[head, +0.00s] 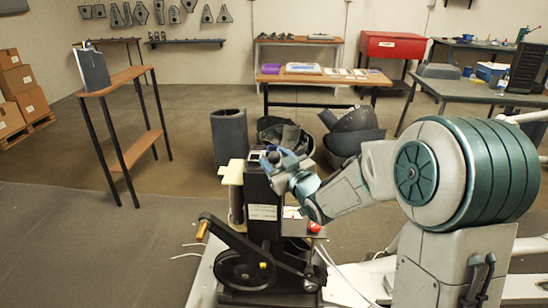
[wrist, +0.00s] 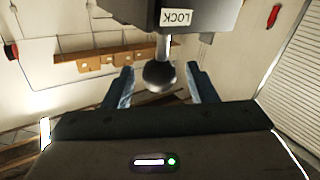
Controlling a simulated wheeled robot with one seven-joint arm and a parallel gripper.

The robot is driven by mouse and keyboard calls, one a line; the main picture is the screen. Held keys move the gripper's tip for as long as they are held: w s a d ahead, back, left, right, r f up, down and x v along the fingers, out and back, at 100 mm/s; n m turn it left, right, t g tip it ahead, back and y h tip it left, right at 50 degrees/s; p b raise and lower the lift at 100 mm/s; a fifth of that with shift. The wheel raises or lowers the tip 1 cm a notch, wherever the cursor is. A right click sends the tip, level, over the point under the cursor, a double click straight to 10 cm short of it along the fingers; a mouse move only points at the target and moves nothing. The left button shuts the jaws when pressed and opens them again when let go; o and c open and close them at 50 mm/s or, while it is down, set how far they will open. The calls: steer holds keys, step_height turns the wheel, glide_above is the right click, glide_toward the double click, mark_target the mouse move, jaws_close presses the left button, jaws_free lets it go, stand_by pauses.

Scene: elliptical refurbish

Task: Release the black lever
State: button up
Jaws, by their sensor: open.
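The black lever (wrist: 159,76), a round dark knob on a short metal rod, hangs below a grey housing (wrist: 205,18) in the wrist view. The housing bears a label reading LOCK, seen upside down. My gripper (wrist: 160,88) has one finger on each side of the knob, with visible gaps on both sides. In the head view my gripper (head: 279,164) is at the top of the black upright post (head: 263,195) of the elliptical machine. The lever cannot be told clearly there, as my gripper covers that spot.
The machine's flywheel (head: 245,269) and crank arm stand low in front. A dark grey cylinder (head: 229,137) and bins of dark covers (head: 350,135) stand behind. A narrow wooden shelf table (head: 125,78) is at left, a work table (head: 480,90) at right. Floor at left is clear.

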mark_target(274, 153)
steer(key=shift+w+a, duration=0.4)
steer(key=shift+w, duration=0.2)
jaws_close()
steer(key=shift+r+p, duration=0.3)
steer(key=shift+r, duration=1.15)
jaws_free()
steer(key=shift+s+d, duration=0.1)
steer(key=v, duration=1.3)
steer(key=shift+s, duration=0.3)
